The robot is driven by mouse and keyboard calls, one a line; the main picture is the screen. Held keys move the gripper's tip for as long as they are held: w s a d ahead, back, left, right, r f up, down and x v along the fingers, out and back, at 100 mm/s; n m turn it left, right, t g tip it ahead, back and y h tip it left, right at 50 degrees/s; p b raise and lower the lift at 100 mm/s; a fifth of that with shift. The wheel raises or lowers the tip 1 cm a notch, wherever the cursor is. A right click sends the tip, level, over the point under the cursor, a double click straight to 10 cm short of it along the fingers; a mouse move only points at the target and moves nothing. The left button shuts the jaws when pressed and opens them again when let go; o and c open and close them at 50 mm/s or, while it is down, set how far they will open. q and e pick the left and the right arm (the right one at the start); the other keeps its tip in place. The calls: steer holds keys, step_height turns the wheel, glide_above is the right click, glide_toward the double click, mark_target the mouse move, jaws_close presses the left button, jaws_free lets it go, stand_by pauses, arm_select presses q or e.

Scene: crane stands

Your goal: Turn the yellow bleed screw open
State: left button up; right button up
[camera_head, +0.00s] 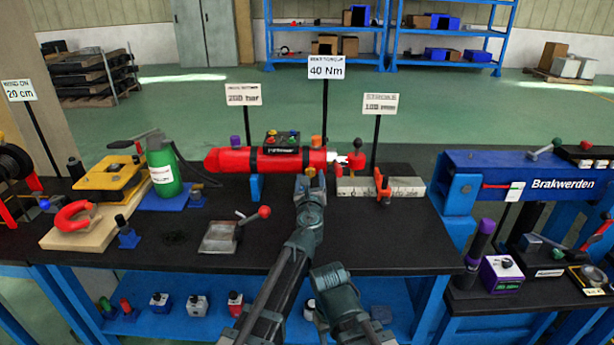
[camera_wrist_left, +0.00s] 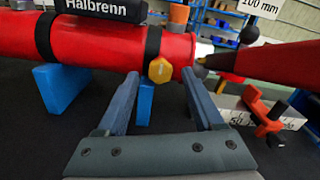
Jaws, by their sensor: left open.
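The yellow bleed screw (camera_wrist_left: 160,70) is a hexagonal head on the front side of a red cylinder (camera_wrist_left: 95,40) with black bands. In the head view the yellow screw (camera_head: 311,172) shows small, just at the tip of my left gripper (camera_head: 311,184). In the wrist view my left gripper (camera_wrist_left: 160,78) is open, one finger on each side of the screw's line of sight. The screw shows between the fingertips, with no clear contact. Its shaft is hidden.
The cylinder rests on blue supports (camera_head: 255,187) on the black bench (camera_head: 330,235). A scale block with an orange clamp (camera_head: 382,187) is at its right. A red-knobbed lever plate (camera_head: 222,236) and a green bottle (camera_head: 163,168) stand left. Signs on posts rise behind.

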arm_select(q)
steer(key=shift+w, duration=0.45)
jaws_close()
